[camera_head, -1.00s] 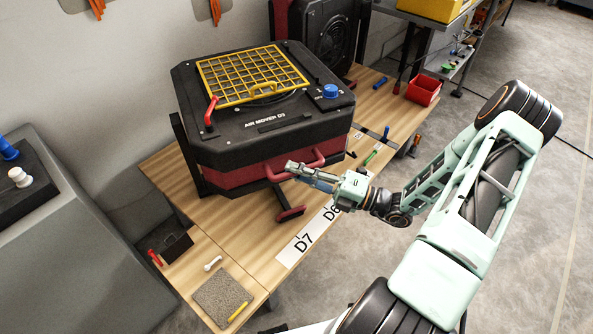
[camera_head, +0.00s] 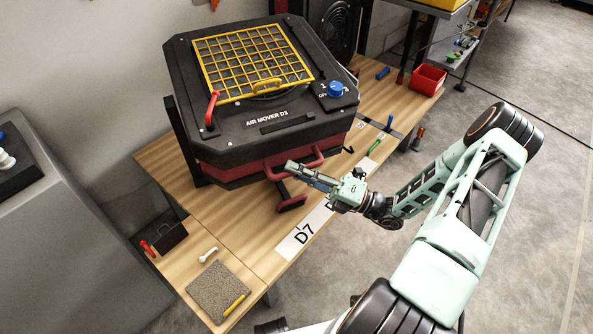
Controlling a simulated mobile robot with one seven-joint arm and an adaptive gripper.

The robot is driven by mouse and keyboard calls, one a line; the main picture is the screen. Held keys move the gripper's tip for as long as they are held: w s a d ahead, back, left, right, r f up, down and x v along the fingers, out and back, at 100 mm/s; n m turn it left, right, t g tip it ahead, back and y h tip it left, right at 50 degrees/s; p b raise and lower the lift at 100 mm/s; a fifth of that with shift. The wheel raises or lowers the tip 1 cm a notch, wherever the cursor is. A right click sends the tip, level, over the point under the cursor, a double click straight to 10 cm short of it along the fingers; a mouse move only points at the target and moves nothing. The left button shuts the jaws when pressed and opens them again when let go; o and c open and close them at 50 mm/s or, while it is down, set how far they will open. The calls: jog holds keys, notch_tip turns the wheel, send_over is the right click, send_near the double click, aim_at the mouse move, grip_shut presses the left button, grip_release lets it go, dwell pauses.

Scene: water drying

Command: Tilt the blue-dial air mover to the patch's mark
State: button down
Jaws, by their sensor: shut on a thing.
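The blue-dial air mover, marked AIR MOVER D3 (camera_head: 235,130), is a black and dark red box in the head view, held in a frame above the wooden bench. Its top carries a yellow grille (camera_head: 255,62), a blue dial (camera_head: 336,89) and a red lever (camera_head: 211,107). A dark red bar handle (camera_head: 278,168) juts from its front lower side. My gripper (camera_head: 292,168) is shut on the handle near its middle. The fingertips partly cover the bar. No mark for the tilt can be made out; labels D7 (camera_head: 304,235) and one partly hidden by my gripper lie on the bench edge.
A second dark fan unit (camera_head: 325,30) stands behind. A red bin (camera_head: 428,80) and small tools lie at the bench's right. A grey mat (camera_head: 217,287) with a yellow marker and a dark box (camera_head: 165,235) lie front left. A grey cabinet (camera_head: 70,240) stands left.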

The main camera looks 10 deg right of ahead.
jog(key=shift+n+y, duration=0.6)
jog(key=shift+n, duration=0.3)
jog(key=shift+w+a+f+b, duration=0.1)
jog(key=shift+w+f+b, duration=0.1)
jog(key=shift+f+b, duration=0.45)
jog(key=shift+w+d+f+b, duration=0.1)
jog(key=shift+w+f+b, duration=0.1)
jog(key=shift+f+b, duration=0.45)
jog(key=shift+w+a+f+b, duration=0.1)
jog(key=shift+w+f+b, duration=0.1)
jog(key=shift+f+b, duration=0.45)
jog(key=shift+f, duration=0.15)
jog(key=c, duration=1.9)
grip_release()
jog(key=shift+c, duration=0.2)
jog(key=v, duration=1.2)
